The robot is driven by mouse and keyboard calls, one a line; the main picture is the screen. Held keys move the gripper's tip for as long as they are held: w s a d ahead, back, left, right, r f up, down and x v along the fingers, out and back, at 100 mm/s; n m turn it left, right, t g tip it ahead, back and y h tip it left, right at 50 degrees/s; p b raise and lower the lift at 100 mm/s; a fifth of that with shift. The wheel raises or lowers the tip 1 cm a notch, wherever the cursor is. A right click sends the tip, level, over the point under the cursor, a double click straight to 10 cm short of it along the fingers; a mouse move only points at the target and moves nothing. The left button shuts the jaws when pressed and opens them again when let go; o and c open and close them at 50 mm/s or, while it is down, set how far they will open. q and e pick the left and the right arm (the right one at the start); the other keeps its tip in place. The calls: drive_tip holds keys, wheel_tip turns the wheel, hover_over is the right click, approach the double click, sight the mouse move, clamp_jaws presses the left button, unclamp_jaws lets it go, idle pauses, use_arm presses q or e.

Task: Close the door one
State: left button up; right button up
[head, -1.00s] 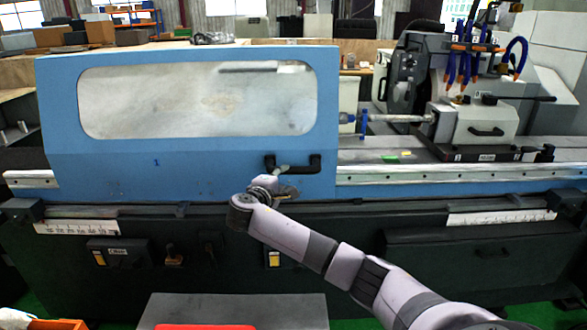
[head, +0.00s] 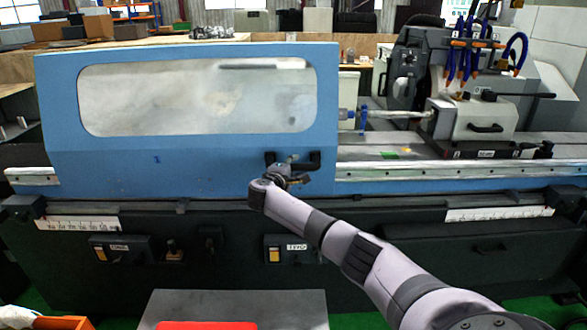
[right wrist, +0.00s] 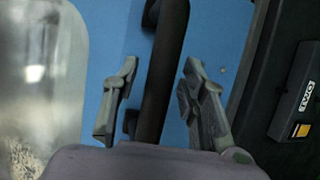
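Door one is the blue sliding cover (head: 200,170) with a long window and a small "1" on it, at the left of the grinder in the head view. Its black handle (head: 314,162) is near the door's lower right corner. My right gripper (head: 283,172) is at the handle, partly hidden by my own wrist. In the right wrist view, the black handle bar (right wrist: 166,70) runs between the two open fingers of my right gripper (right wrist: 160,95), with gaps on both sides. My left gripper is not in view.
Right of the door, the grinder's bed (head: 400,153) is exposed, with a workhead (head: 483,120) and blue hoses beyond. A dark machine base (head: 400,235) with switches is below. A grey surface (head: 240,305) with a red item (head: 206,326) is at the front.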

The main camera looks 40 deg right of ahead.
clamp_jaws()
idle(0.6)
